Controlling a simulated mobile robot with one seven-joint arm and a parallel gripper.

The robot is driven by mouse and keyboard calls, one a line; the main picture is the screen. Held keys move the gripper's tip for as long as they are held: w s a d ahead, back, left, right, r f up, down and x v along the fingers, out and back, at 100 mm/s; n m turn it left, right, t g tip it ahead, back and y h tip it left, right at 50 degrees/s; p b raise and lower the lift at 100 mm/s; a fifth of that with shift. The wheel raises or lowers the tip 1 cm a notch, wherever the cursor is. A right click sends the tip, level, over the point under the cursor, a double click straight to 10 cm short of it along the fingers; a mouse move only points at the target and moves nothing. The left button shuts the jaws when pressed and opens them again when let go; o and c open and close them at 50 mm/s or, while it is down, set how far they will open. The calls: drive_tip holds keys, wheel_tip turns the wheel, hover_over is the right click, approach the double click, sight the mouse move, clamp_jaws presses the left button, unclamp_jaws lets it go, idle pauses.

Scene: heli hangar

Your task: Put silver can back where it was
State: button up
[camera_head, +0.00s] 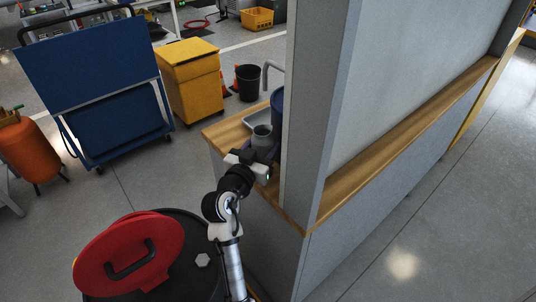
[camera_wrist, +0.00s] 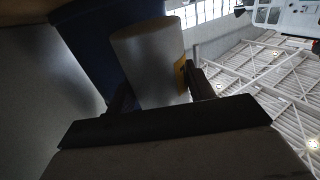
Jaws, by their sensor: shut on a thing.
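The silver can (camera_head: 262,133) is a plain grey cylinder at the end of my arm, over the wooden counter (camera_head: 229,133) beside the grey wall. My gripper (camera_head: 258,151) is shut on it. In the wrist view the silver can (camera_wrist: 150,62) sits between the two dark fingers of my gripper (camera_wrist: 158,88). Its lower part is hidden by my gripper in the head view, so I cannot tell whether it touches the counter.
A dark blue container (camera_head: 277,104) stands close behind the can, partly hidden by the wall post (camera_head: 309,130). A yellow cabinet (camera_head: 193,85) and black bin (camera_head: 248,82) stand on the floor beyond.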

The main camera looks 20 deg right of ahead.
drive_tip(key=shift+s+d, duration=0.2)
drive_tip(key=shift+s, duration=0.2)
drive_tip(key=f, duration=0.1)
drive_tip(key=s+b, duration=0.1)
drive_tip(key=f, duration=0.1)
drive_tip(key=shift+s+d+f, duration=0.25)
drive_tip(key=shift+f, duration=0.1)
drive_tip(key=shift+w+f+b, duration=0.1)
drive_tip(key=shift+f+b, duration=0.15)
drive_tip(key=shift+b, duration=0.05)
drive_tip(key=shift+f+b, duration=0.25)
drive_tip(key=shift+b, duration=0.05)
drive_tip(key=o, duration=1.1)
drive_tip(key=shift+r, duration=0.1)
drive_tip(key=shift+c, duration=0.2)
drive_tip(key=shift+p, duration=0.5)
